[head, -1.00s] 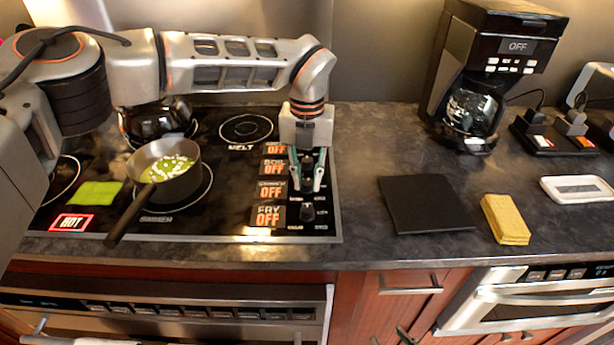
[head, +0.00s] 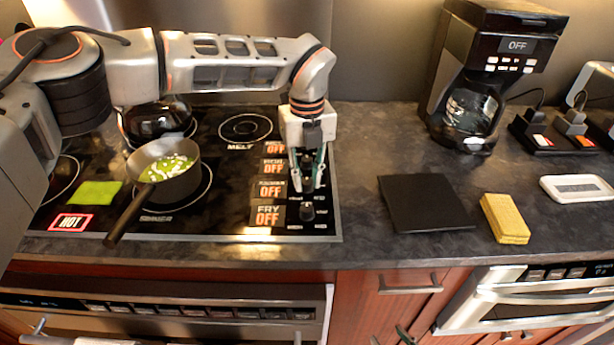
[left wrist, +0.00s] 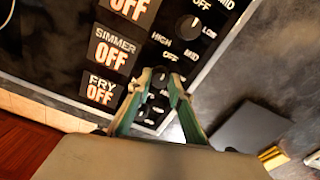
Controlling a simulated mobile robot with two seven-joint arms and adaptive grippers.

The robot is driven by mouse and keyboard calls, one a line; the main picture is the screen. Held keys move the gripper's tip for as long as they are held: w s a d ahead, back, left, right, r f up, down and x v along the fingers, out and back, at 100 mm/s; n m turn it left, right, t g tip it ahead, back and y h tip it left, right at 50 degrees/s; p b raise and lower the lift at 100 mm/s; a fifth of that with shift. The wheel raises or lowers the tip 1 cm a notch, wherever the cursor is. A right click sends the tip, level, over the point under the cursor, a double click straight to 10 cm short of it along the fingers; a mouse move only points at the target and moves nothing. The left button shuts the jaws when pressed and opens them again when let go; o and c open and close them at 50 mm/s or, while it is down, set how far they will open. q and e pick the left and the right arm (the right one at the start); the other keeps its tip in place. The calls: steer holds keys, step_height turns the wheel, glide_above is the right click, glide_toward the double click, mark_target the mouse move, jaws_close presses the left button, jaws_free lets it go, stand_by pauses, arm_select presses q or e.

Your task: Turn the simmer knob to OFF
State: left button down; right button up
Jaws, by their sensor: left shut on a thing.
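The simmer knob (left wrist: 160,77) is a small dark knob on the cooktop's control strip, in line with the SIMMER label. The simmer display (left wrist: 112,48) reads OFF; it also shows in the head view (head: 270,188). My left gripper (head: 307,188) points down over the knob column, and its fingers (left wrist: 160,80) are closed around the simmer knob, one on each side. The fingers hide much of the knob, so its pointer direction cannot be told.
The fry knob (head: 307,212) stands just in front, and another knob (left wrist: 188,28) stands behind. A pan (head: 172,172) with green food sits on the left burner. A black mat (head: 420,204) and yellow sponge (head: 506,218) lie right of the cooktop.

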mark_target(307, 182)
arm_select(q)
steer(key=shift+s+f, duration=0.1)
steer(key=shift+f, duration=0.05)
steer(key=c, duration=1.8)
jaws_free()
steer(key=shift+r, duration=0.3)
step_height(307, 182, up, 12)
steer(key=shift+f, duration=0.2)
